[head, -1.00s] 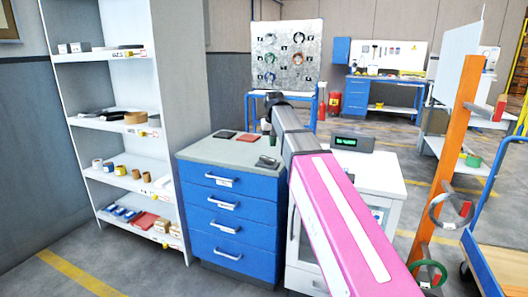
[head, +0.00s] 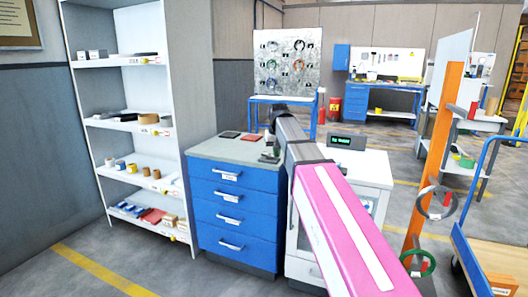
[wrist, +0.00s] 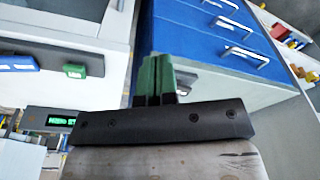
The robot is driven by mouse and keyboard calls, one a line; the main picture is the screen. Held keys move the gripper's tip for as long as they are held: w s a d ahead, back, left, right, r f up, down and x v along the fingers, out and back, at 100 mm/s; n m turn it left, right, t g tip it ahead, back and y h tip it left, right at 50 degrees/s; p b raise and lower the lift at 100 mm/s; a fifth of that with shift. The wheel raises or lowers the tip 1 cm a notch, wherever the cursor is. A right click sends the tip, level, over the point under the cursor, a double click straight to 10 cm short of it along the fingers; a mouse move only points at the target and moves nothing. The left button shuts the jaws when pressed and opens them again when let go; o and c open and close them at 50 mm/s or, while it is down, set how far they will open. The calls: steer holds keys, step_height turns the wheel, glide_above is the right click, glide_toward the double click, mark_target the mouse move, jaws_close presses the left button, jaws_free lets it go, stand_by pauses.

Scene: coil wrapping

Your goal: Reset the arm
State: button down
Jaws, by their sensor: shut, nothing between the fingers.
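My arm reaches forward from the lower right of the head view, with a pink link and dark grey parts beyond it. My gripper shows in the wrist view (wrist: 156,78) as two green fingers set together on a dark mount, with nothing held between them. In the head view the far end of the arm is partly hidden behind its own links, over the area of the blue drawer cabinet (head: 235,215) and the white cabinet (head: 372,165). The wrist view shows the blue cabinet's drawers behind the fingers, and the white cabinet at left.
A white shelf unit (head: 135,93) with several small goods stands at left. A pegboard with coils (head: 287,75) stands behind. At right are an orange post (head: 437,150) holding coils and a blue-handled cart (head: 465,245). Floor at lower left is clear.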

steer(key=s+d+f, duration=0.4)
steer(key=s+f, duration=0.3)
steer(key=f, duration=0.5)
steer(key=s+d+f+m+g, duration=0.1)
steer(key=s+d+f, duration=0.4)
steer(key=s+f, duration=0.3)
steer(key=s+d+f, duration=0.5)
steer(key=s+f, duration=0.3)
steer(key=f, duration=0.8)
steer(key=shift+s+g, duration=0.15)
steer(key=shift+g, duration=0.15)
